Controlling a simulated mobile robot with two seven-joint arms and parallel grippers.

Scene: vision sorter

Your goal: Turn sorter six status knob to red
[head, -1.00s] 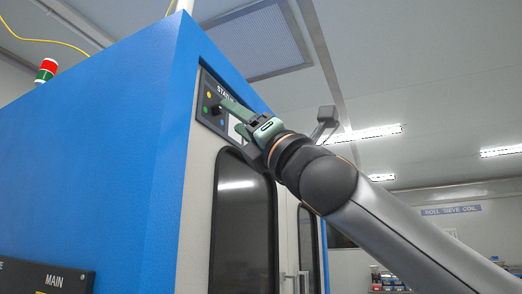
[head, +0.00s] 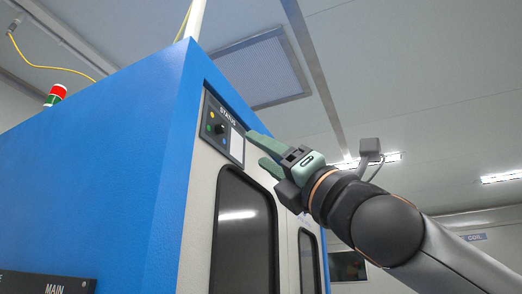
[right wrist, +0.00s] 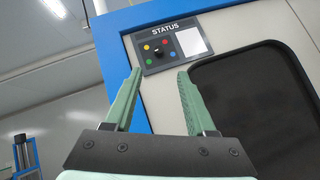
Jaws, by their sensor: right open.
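The status panel (head: 233,145) is a dark plate marked STATUS, high on the pale front of the blue-edged machine. Its small black knob (head: 219,129) has coloured dots around it. My right gripper (head: 255,148) is open and empty, just right of the panel and apart from the knob. In the right wrist view its green fingertips (right wrist: 160,73) stand just below the knob. My left gripper is not in view.
The blue machine side (head: 120,170) fills the left. A dark-windowed door (head: 243,230) lies below the panel. A red, green and white signal light (head: 56,95) stands on top. Free room lies to the right, under the ceiling.

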